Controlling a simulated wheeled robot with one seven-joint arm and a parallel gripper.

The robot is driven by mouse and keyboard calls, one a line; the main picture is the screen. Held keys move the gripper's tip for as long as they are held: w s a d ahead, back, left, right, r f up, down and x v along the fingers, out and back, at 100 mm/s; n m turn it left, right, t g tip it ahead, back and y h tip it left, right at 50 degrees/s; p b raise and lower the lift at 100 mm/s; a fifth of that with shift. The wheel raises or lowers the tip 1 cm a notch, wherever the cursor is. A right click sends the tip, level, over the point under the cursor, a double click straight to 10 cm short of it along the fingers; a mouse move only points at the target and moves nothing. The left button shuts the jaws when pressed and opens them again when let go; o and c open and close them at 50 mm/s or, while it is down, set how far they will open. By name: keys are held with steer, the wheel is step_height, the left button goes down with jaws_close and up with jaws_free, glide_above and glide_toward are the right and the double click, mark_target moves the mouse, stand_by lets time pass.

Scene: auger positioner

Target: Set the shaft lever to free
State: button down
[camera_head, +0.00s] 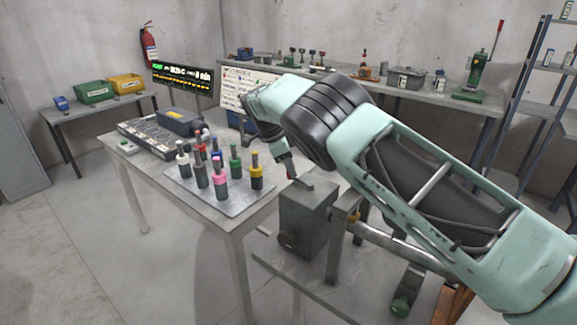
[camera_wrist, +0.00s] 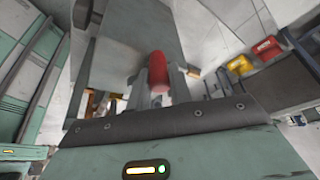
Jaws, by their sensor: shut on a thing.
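The shaft lever has a red knob (camera_wrist: 158,72), seen between my fingers in the wrist view. My gripper (camera_head: 290,172) is shut on the lever at the top of a grey box-shaped housing (camera_head: 301,228). In the wrist view my gripper (camera_wrist: 150,90) reaches over the grey housing (camera_wrist: 128,45), its fingers close around the red knob. The lever's lower part and pivot are hidden by my fingers, and I cannot read its setting or any marking. In the head view my wrist and arm cover part of the area behind the housing.
A table (camera_head: 240,215) left of the housing holds a plate with several coloured-collared tools (camera_head: 219,180) and a blue case (camera_head: 180,122). A horizontal shaft (camera_head: 385,240) runs right from the housing beneath my arm. Floor at the left is clear.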

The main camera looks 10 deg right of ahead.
steer(key=shift+d, duration=0.1)
stand_by(0.4)
steer(key=c, duration=1.3)
jaws_free()
steer(key=shift+w+r, duration=0.1)
steer(key=shift+r, duration=0.15)
steer(key=p+v, duration=1.5)
steer(key=v, duration=0.2)
steer(key=shift+d, duration=0.1)
steer(key=shift+p, duration=0.7)
